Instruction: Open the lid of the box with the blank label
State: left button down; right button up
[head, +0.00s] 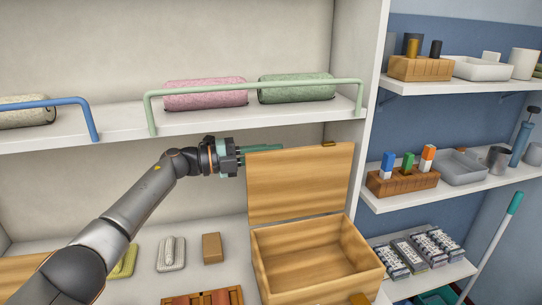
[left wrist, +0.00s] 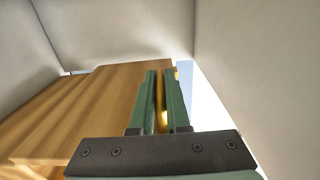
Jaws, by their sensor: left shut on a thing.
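A wooden box (head: 262,262) stands at the lower right of the head view. Its lid (head: 300,185) is up, roughly upright at the back, and the inside shows empty. A brass clasp (head: 328,144) sits on the lid's top edge. My left gripper (head: 280,147) is at the top left of the lid, its green fingers along the top edge. The left wrist view shows the fingers (left wrist: 158,74) close together on the lid's edge, beside the lid's wooden face (left wrist: 80,105). No label shows on the box. My right gripper is out of view.
A shelf above holds pink (head: 205,94) and green (head: 297,88) rolls behind a green rail (head: 255,87). A tan block (head: 212,248) and a pale grey item (head: 171,254) lie left of the box. Side shelves (head: 450,188) stand at right. Part of another wooden thing (head: 22,272) shows at lower left.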

pick_arm(q)
jog(key=shift+w+a, duration=0.15)
jog(key=shift+w, duration=0.35)
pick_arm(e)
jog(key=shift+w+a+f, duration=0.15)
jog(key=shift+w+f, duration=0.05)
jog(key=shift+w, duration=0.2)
pick_arm(q)
jog(key=c, duration=0.9)
grip_release()
jog(key=shift+f, duration=0.15)
jog(key=shift+a, duration=0.1)
jog(key=b+v, duration=0.2)
jog(key=v, duration=1)
jog(key=shift+s+a, duration=0.1)
jog(key=shift+a, duration=0.05)
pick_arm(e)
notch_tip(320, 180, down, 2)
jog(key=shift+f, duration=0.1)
pick_arm(q)
jog(key=shift+s, duration=0.1)
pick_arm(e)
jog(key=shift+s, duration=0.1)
